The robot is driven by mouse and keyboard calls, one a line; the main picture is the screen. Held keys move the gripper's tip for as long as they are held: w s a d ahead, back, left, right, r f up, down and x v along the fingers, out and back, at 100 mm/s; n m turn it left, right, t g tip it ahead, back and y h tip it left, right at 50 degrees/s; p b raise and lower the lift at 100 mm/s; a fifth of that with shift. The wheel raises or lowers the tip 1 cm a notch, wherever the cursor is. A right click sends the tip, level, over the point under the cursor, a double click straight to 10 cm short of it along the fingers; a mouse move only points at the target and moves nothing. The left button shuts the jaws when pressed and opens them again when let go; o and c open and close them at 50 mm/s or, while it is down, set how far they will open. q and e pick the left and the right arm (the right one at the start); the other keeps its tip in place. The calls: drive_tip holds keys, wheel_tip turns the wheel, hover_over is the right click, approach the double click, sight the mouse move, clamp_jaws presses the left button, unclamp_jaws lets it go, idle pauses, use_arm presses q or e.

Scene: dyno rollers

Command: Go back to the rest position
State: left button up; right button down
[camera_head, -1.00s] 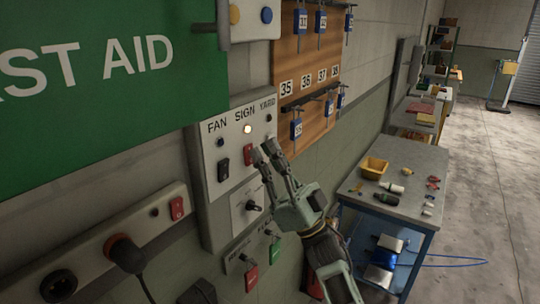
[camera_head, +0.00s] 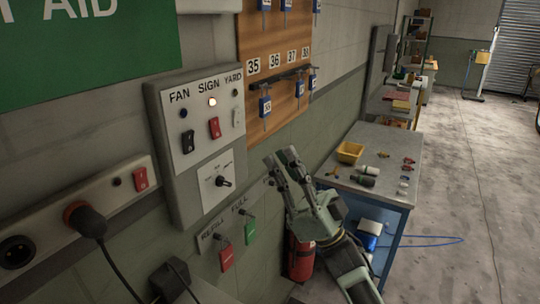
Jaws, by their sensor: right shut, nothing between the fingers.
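My right gripper (camera_head: 281,160) is shut and empty. It is in front of the wall, to the lower right of the grey switch panel (camera_head: 165,180), and apart from it. The panel has FAN, SIGN and YARD switches; the red SIGN switch (camera_head: 214,127) sits in the middle under a lit lamp (camera_head: 212,101). A black FAN switch (camera_head: 187,141) is to its left and a pale YARD switch (camera_head: 236,117) to its right. A rotary knob (camera_head: 223,182) is below. My left gripper is not in view.
A red extinguisher (camera_head: 301,258) is under my arm. A socket strip (camera_head: 120,195) with a plug, hanging tags and a key board (camera_head: 250,32) line the wall. The floor at right is clear.

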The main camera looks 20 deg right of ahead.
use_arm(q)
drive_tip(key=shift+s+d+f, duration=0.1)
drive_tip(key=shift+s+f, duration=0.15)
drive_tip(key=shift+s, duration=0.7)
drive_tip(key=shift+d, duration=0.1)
